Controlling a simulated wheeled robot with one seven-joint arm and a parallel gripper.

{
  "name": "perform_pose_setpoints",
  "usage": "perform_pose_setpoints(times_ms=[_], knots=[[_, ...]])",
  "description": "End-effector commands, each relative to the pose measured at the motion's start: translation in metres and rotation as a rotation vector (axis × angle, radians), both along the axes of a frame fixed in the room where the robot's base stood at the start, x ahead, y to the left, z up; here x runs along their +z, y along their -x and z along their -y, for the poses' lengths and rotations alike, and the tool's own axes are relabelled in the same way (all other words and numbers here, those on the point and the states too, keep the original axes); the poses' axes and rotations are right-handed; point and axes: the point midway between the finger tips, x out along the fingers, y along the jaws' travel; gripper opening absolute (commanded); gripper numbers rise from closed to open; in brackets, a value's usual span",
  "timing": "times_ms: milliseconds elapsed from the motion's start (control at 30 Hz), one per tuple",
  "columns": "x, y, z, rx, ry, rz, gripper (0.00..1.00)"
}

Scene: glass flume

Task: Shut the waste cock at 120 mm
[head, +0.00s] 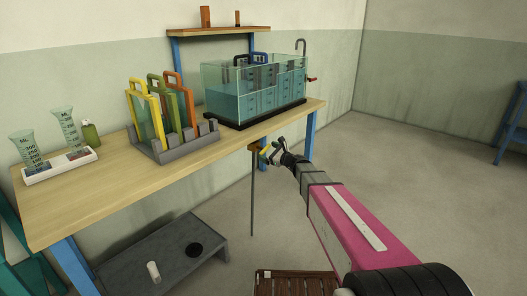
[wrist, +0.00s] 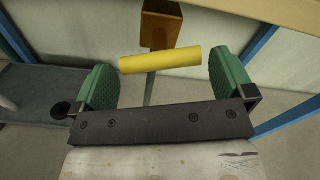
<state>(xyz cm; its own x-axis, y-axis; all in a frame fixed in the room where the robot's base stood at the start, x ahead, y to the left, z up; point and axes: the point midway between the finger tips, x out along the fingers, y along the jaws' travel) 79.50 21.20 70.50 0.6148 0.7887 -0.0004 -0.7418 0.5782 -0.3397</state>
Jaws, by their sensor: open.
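The glass flume tank (head: 262,85) stands on the bench's far end, part filled with bluish water and holding grey blocks or gates. I cannot read a 120 mm mark on it. Under the bench edge hangs a brown cock body (wrist: 162,25) with a yellow lever (wrist: 160,60) and a grey pipe running down. The lever lies crosswise, slightly tilted. My gripper (wrist: 163,80) is open, its green pads standing on either side of the lever, apart from it. In the head view my gripper (head: 272,155) is at the cock, partly covering it.
The bench (head: 110,180) carries a rack (head: 175,140) with yellow, green and orange gates, and two measuring cylinders in a white tray (head: 60,166). A low grey platform (head: 165,255) and a slatted wooden stool (head: 295,284) stand below.

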Motion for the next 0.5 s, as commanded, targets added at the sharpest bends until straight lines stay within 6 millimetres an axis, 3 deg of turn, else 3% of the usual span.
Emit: perform_pose_setpoints(times_ms=[233, 500], knots=[[0.0, 0.03, 0.036, -0.001, 0.0, 0.0, 1.0], [0.0, 0.04, 0.05, 0.0, 0.0, 0.0, 1.0]])
